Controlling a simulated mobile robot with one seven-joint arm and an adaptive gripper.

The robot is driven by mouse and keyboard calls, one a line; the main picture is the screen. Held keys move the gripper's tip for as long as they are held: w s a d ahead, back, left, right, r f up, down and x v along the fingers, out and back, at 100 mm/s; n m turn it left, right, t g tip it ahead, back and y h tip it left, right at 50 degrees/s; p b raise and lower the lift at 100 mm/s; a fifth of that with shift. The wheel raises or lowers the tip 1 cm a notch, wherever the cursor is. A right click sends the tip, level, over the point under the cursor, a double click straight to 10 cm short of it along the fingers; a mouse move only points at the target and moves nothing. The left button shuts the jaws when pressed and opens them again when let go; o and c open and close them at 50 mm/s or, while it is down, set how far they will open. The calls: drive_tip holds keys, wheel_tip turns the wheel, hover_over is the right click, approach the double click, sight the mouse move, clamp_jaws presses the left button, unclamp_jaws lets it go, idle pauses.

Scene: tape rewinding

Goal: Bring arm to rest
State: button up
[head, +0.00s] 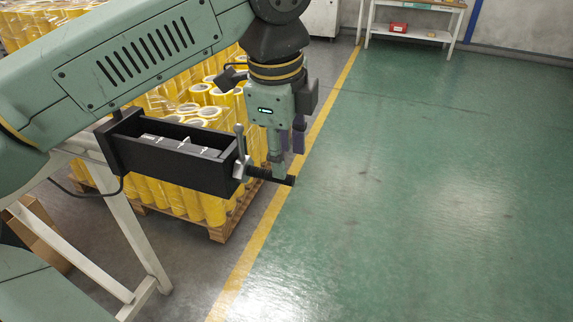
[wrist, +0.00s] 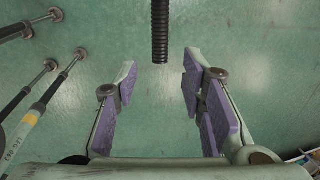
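My gripper (head: 287,150) points down in the head view, beside the black end rod of the rewinding machine (head: 170,158). In the wrist view, my gripper (wrist: 157,85) is open, with its two purple-padded fingers well apart and nothing between them. A black ribbed rod (wrist: 160,30) shows at the top middle of the wrist view, beyond the fingertips. In the head view a black rod end (head: 280,180) sticks out to the right just below the fingers; I cannot tell whether they touch.
A wooden pallet (head: 222,230) with many yellow tape rolls (head: 190,202) stands behind the machine. A white-legged bench (head: 135,235) is at the left. A table with a red box (head: 398,27) is at the back right. The green floor (head: 420,180) at right is clear.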

drive_tip(key=shift+s+r, duration=0.25)
drive_tip(key=shift+r, duration=1)
